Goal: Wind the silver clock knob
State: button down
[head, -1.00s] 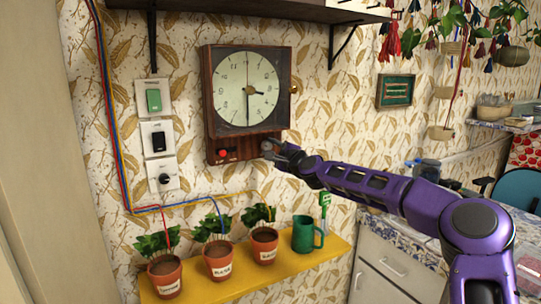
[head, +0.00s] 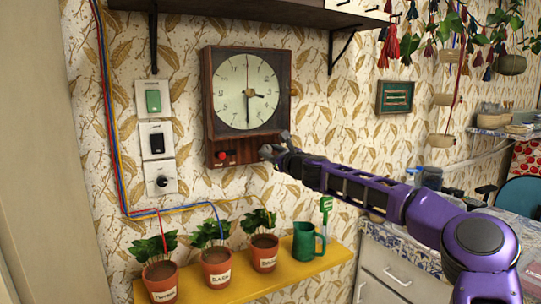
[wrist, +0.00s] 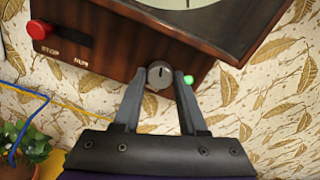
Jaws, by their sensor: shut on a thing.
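The wooden wall clock (head: 208,97) hangs on the wall with a round pale dial (head: 246,90). The silver knob (wrist: 160,74) sits on the lower front of its case in the wrist view, with a dark line mark standing close to upright. My gripper (wrist: 160,80) has one finger on each side of the knob and is shut on it. In the head view my gripper (head: 272,151) is at the lower right of the clock case and hides the knob. A red button (wrist: 39,30) and a dark slot with STOP and RUN labels are left of the knob.
A green light (wrist: 188,79) shows just right of the knob. A yellow shelf (head: 215,286) below holds several potted plants and a green mug (head: 305,241). Switches (head: 153,140) are left of the clock; a dark shelf (head: 240,22) is above.

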jog(key=shift+r+m, duration=0.1)
jog(key=shift+m, duration=0.3)
jog(key=shift+c, duration=2.2)
grip_release()
jog(key=shift+s+d+b, duration=0.3)
jog(key=shift+s+d, duration=0.05)
jog(key=v, duration=1.6)
jog(key=shift+s+b, duration=0.2)
jog(key=shift+b, duration=0.15)
